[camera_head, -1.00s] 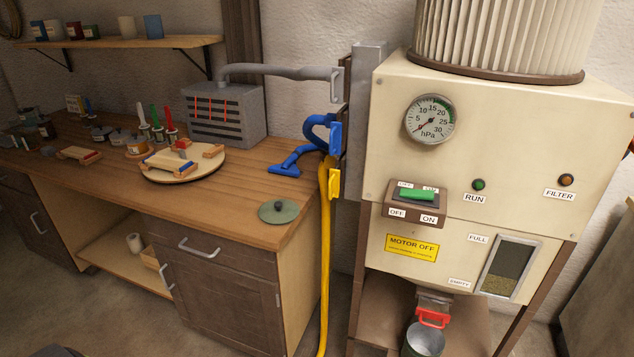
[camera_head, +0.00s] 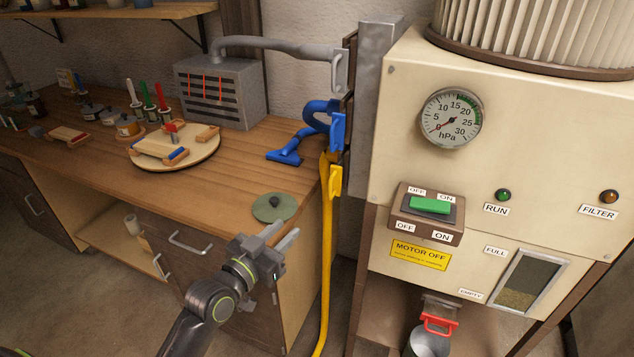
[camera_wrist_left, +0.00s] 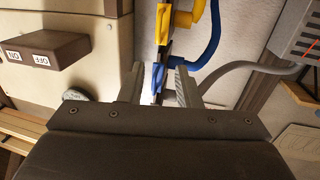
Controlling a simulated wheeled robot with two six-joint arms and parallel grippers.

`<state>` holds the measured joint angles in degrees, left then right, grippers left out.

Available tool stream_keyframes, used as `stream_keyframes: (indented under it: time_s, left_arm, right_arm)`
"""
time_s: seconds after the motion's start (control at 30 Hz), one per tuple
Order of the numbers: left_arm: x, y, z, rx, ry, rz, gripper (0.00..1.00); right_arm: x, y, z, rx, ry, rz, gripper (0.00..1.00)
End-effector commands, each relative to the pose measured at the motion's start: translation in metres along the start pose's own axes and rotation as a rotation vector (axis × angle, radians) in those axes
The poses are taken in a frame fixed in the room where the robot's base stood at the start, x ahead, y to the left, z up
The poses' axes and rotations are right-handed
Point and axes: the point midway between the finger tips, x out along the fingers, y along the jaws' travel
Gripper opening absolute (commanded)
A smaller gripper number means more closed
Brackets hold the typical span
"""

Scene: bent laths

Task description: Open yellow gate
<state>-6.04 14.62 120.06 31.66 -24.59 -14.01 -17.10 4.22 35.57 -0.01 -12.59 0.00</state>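The yellow gate (camera_head: 335,180) is a small yellow handle at the upper end of a yellow hose (camera_head: 326,275), beside the grey duct left of the cabinet. The blue gate (camera_head: 338,131) sits just above it with a blue hose. My left gripper (camera_head: 280,238) is in front of the bench's front right corner, lower and left of the yellow gate, apart from it. In the left wrist view its two fingers (camera_wrist_left: 158,85) are spread and empty. There the yellow gate (camera_wrist_left: 162,22) shows near the top, and the blue gate (camera_wrist_left: 158,76) appears between the fingers. My right gripper is out of view.
The cream cabinet (camera_head: 415,165) with gauge and green switch (camera_head: 430,205) stands at right. A bucket (camera_head: 429,343) is below it. The wooden bench (camera_head: 235,165) holds a round board, a green disc (camera_head: 273,208) and a grey box (camera_head: 218,92).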

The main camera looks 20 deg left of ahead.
Motion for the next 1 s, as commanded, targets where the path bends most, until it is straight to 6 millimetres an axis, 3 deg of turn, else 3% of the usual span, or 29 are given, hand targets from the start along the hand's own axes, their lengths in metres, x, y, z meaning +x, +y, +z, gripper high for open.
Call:
stream_keyframes:
  time_s: [0.23, 0.6, 1.0]
  left_arm:
    - [0.021, 0.002, -0.008, 0.0, 0.014, 0.006, 0.3]
    - [0.09, 0.003, -0.009, 0.0, 0.012, 0.006, 0.3]
    - [0.153, 0.003, -0.007, 0.002, 0.01, 0.006, 0.3]
  right_arm:
    - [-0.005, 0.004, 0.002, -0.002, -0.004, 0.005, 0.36]
    - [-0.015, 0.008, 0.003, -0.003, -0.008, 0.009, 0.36]
    - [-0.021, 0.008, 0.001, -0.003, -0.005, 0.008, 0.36]
